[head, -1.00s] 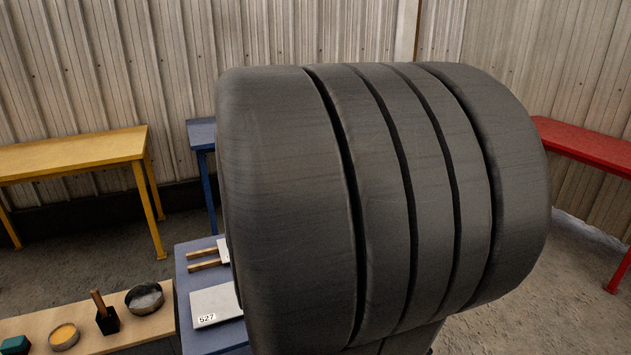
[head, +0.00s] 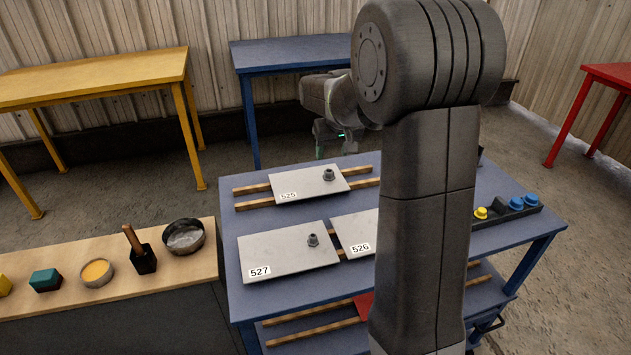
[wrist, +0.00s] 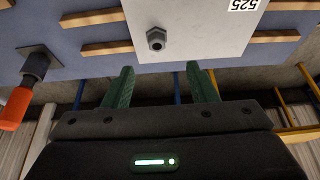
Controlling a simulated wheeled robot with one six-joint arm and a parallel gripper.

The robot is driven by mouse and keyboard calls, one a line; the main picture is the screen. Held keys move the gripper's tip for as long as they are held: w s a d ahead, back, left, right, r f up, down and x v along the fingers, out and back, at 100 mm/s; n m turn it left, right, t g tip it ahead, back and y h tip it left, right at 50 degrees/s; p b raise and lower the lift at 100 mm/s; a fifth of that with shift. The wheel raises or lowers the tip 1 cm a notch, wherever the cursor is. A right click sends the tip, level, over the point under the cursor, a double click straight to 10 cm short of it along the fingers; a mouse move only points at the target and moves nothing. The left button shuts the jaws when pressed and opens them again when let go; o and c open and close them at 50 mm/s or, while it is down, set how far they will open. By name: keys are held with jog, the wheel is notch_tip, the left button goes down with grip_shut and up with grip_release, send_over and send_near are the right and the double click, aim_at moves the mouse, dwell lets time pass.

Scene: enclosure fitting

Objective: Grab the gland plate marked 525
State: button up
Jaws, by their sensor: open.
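The gland plate marked 525 (head: 307,183) is a pale flat plate lying across two wooden strips at the back of the blue table. It has a dark gland near its right end and its label at the front left. In the wrist view the plate (wrist: 200,30) shows above the fingers, its label upside down at the top. My gripper (wrist: 160,88) is open and empty, its two green fingers apart and pointing at the plate's edge nearest the gland. In the head view my gripper (head: 335,140) is behind the plate, partly hidden by my wrist.
Plates marked 527 (head: 285,252) and 526 (head: 352,226) lie in front; my arm hides part of 526. A dark rack (head: 505,213) with blue and yellow knobs is at right. A wooden bench (head: 110,282) with bowls stands left. An orange-handled item (wrist: 15,108) is in the wrist view.

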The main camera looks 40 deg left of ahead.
aim_at(329, 171)
jog(key=x, duration=0.9)
jog(key=shift+w+d, duration=0.15)
jog(key=shift+c, duration=0.2)
grip_shut()
